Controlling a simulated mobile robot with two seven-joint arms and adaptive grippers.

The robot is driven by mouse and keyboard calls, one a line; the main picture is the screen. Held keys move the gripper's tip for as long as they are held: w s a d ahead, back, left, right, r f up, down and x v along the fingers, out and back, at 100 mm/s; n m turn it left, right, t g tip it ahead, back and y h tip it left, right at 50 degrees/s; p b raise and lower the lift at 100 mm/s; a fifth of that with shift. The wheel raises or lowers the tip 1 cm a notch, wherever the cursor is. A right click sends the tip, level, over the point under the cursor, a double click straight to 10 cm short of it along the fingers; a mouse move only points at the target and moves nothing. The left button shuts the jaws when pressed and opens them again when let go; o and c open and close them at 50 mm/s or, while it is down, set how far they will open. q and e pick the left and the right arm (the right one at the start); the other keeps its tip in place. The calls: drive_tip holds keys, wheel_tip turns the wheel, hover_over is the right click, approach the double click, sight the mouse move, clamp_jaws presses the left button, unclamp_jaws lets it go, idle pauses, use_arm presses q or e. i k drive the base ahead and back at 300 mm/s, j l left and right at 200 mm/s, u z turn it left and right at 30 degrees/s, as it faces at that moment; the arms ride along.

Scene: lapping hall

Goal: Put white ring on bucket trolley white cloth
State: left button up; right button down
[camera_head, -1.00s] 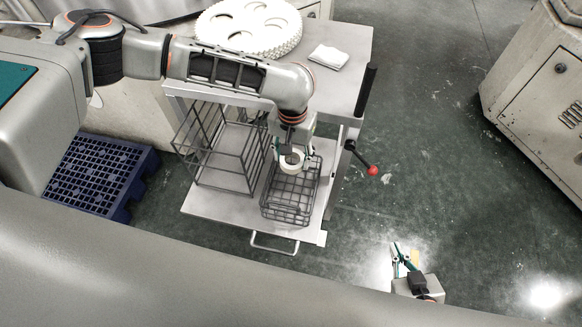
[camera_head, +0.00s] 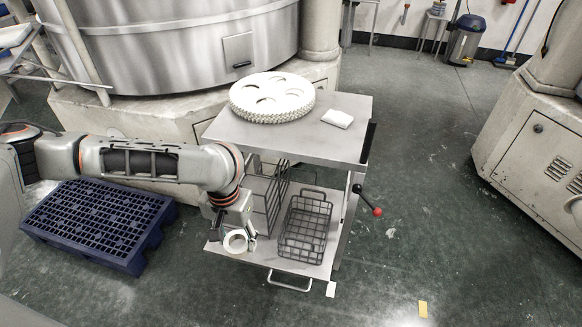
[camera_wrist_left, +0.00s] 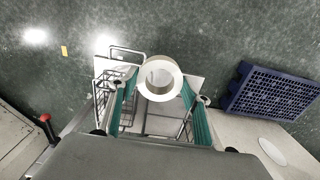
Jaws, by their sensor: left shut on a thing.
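My left gripper (camera_head: 236,232) is shut on the white ring (camera_head: 229,245) and holds it at the front left of the trolley's lower shelf. In the left wrist view the ring (camera_wrist_left: 147,85) sits between the two teal fingers. The trolley (camera_head: 290,140) is a grey metal table with a lower shelf. A folded white cloth (camera_head: 337,118) lies on its top at the right, apart from the ring. My right gripper does not show in the current views.
A large white toothed disc (camera_head: 271,97) lies on the trolley top beside the cloth. Wire baskets (camera_head: 305,228) stand on the lower shelf. A red-knobbed lever (camera_head: 377,212) sticks out at the right. A blue pallet (camera_head: 98,222) lies on the floor at left.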

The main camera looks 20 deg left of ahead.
sight(338, 115)
drive_tip(key=i+l+u, duration=0.2)
drive_tip(key=l, duration=0.25)
drive_tip(key=l+u, duration=0.2)
drive_tip(key=l, duration=0.2)
drive_tip(key=i+l+u, duration=0.2)
drive_tip(key=l, duration=0.3)
drive_tip(key=i+l+u, duration=0.2)
drive_tip(key=l, duration=0.15)
drive_tip(key=l+u, duration=0.15)
drive_tip(key=l, duration=0.2)
drive_tip(key=i+l+u, duration=0.2)
drive_tip(key=l, duration=0.15)
drive_tip(key=i+l+u, duration=0.15)
drive_tip(key=l, duration=0.2)
drive_tip(key=i, duration=0.05)
